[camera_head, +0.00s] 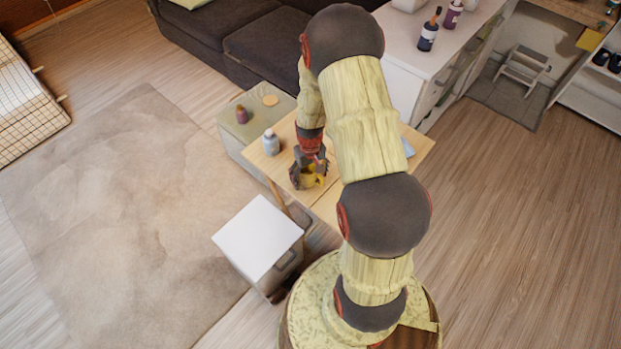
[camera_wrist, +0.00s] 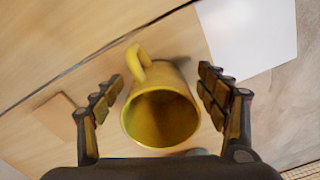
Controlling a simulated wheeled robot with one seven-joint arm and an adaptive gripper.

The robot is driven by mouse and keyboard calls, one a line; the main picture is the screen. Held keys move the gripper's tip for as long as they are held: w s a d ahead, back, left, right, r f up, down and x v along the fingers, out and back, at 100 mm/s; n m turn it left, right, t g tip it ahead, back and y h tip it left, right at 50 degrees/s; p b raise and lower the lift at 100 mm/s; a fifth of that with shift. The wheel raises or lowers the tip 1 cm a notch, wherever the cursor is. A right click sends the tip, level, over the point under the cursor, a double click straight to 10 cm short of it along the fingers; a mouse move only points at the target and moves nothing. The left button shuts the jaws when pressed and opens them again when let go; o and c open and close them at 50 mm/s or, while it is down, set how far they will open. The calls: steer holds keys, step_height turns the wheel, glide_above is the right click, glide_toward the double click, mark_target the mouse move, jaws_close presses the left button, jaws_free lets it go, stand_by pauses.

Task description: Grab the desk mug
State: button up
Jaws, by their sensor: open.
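A yellow mug (camera_wrist: 160,112) sits between the two fingers of my gripper (camera_wrist: 158,95) in the wrist view, its open mouth facing the camera and its handle at the upper left. The fingers are spread, with a visible gap on each side of the mug. In the head view my gripper (camera_head: 308,170) is low over the wooden table (camera_head: 414,140), and the yellow mug (camera_head: 312,181) shows partly behind the fingers. My arm hides part of the table.
A pale bottle (camera_head: 271,142) stands on the table left of my gripper. A white-topped cabinet (camera_head: 257,238) is close in front. A dark sofa (camera_head: 265,42) stands behind.

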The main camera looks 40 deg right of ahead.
steer(key=c, duration=0.3)
steer(key=shift+r, duration=0.1)
steer(key=c, duration=1.2)
steer(key=shift+o, duration=0.2)
